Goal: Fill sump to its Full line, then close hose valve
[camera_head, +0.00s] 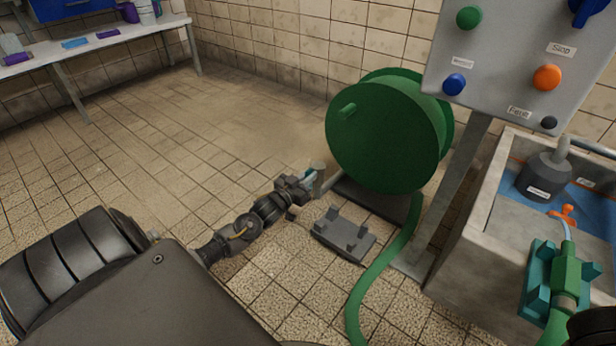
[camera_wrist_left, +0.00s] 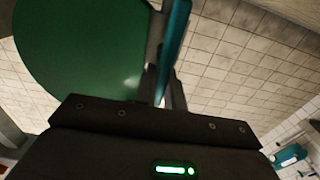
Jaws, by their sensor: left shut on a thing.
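The concrete sump (camera_head: 482,215) stands at the right in the head view, with blue showing inside. A small label (camera_head: 585,183) on its inner wall is too small to read. A green hose nozzle (camera_head: 566,272) sits in a teal cradle on the near rim. A pale streak runs from its tip into the sump, looking like water. My left gripper (camera_head: 308,183) is shut on a teal lever, seen edge-on in the left wrist view (camera_wrist_left: 176,45), beside a short grey pipe (camera_head: 319,170) by the hose reel. I take this for the hose valve; the grip is partly hidden.
The green hose reel (camera_head: 382,135) stands behind the left gripper, its green hose (camera_head: 372,285) running along the floor. A grey bracket (camera_head: 343,235) lies nearby. A control panel (camera_head: 500,75) stands over the sump. A dark pump (camera_head: 543,178) and orange piece (camera_head: 563,215) are inside it. Left floor is clear.

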